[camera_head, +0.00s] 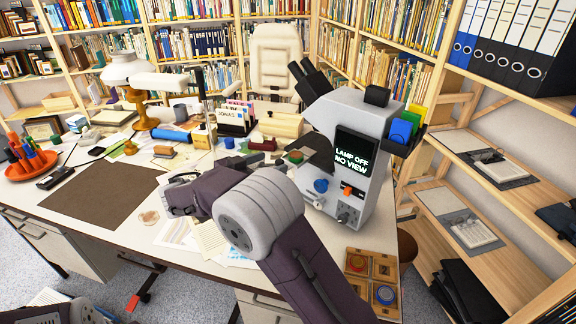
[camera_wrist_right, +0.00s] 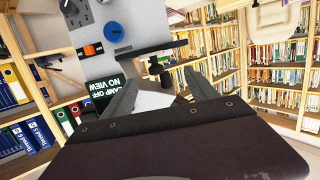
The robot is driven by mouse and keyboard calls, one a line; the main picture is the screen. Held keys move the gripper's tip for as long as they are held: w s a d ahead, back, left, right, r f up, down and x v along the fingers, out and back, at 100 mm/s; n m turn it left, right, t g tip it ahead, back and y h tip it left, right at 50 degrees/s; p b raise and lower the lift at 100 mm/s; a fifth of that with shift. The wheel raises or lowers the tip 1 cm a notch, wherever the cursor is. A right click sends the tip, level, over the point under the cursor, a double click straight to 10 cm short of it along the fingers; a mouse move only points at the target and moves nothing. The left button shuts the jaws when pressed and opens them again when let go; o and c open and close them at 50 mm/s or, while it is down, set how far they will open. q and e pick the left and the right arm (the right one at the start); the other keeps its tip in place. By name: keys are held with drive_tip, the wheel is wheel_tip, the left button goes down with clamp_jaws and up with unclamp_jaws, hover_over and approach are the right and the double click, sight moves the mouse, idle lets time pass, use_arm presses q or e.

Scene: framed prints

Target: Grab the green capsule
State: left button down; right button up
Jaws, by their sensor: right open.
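A small green round piece (camera_head: 295,157), which looks like the green capsule, sits by the stage of the grey microscope (camera_head: 372,130). It is small and partly edged by a reddish brown part. I cannot make it out in the right wrist view. My right gripper (camera_head: 184,179) is over the desk, left of the microscope and apart from the green piece; its fingers are mostly hidden behind my arm. In the right wrist view the two grey fingers (camera_wrist_right: 162,78) stand apart with nothing held between them. My left gripper is out of view.
A wooden tray (camera_head: 371,279) with a red and a blue round piece is at the desk's right front edge. The microscope's screen (camera_head: 354,152) reads LAMP OFF NO VIEW. A brown mat (camera_head: 100,197) leaves bare room at left. Papers and small items crowd the desk behind.

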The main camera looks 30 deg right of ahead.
approach(295, 153)
drive_tip(key=x, duration=0.3)
drive_tip(key=shift+w+a+f, duration=0.1)
drive_tip(key=p+x, duration=0.1)
drive_tip(key=x, duration=0.4)
drive_tip(key=shift+d, duration=0.2)
drive_tip(key=shift+a, duration=0.1)
drive_tip(key=shift+c, duration=0.6)
drive_tip(key=c, duration=1.3)
wheel_tip(295, 153, up, 10)
drive_tip(key=shift+r+p, duration=0.15)
drive_tip(key=shift+p, duration=0.3)
drive_tip(key=shift+c, duration=0.2)
